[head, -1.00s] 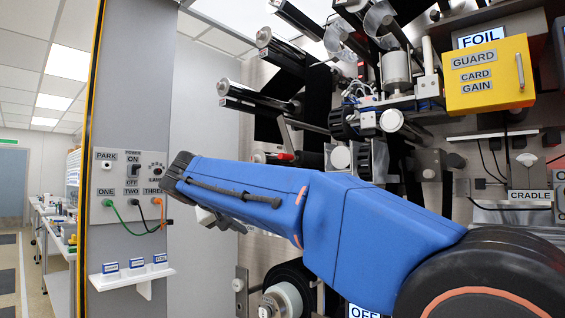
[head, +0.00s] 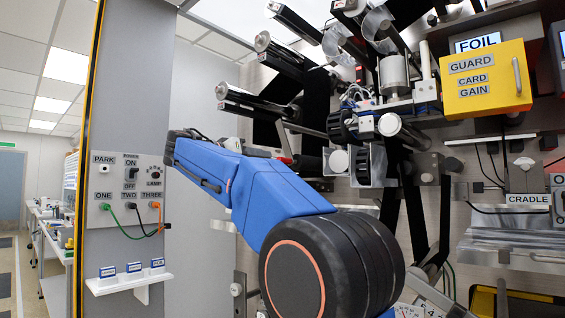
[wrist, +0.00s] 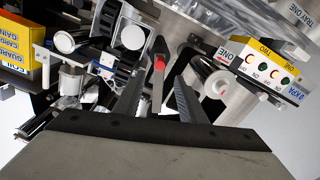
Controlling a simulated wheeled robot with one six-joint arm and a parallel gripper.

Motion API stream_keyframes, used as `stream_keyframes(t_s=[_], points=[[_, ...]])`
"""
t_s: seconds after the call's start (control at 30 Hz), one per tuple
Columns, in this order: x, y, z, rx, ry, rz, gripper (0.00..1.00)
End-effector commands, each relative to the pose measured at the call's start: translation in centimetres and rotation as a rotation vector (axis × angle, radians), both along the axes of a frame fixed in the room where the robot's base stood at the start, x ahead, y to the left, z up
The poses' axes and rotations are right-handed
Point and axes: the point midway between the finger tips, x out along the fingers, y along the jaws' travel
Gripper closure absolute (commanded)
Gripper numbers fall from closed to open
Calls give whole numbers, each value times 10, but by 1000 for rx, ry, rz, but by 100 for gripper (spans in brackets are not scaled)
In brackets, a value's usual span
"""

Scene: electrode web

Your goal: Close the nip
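A dark lever with a red part (wrist: 159,64) shows in the middle of the wrist view, most likely the nip's handle. My gripper (wrist: 160,82) is open, with a finger on either side of this lever in the picture. I cannot tell its depth between the fingers, and no contact shows. A pale roller end (wrist: 217,84) is just right of the fingers. In the head view, a small red part (head: 287,155) shows just above my blue arm, among the rollers. My gripper is hidden behind the arm there. Whether the rollers touch is not clear.
A box with lit buttons (wrist: 268,68) stands right of the fingers in the wrist view. The yellow guard box (head: 487,79) is at upper right in the head view. Several rollers with black web crowd the machine face. The switch panel (head: 128,180) is at left.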

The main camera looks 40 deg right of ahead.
Motion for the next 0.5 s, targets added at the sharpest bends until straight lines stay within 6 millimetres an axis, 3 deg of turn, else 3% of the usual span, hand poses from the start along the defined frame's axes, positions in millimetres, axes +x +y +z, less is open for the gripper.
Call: stream_keyframes(t_s=[0.5], points=[[6,-83,-1,1,1,-2,63]])
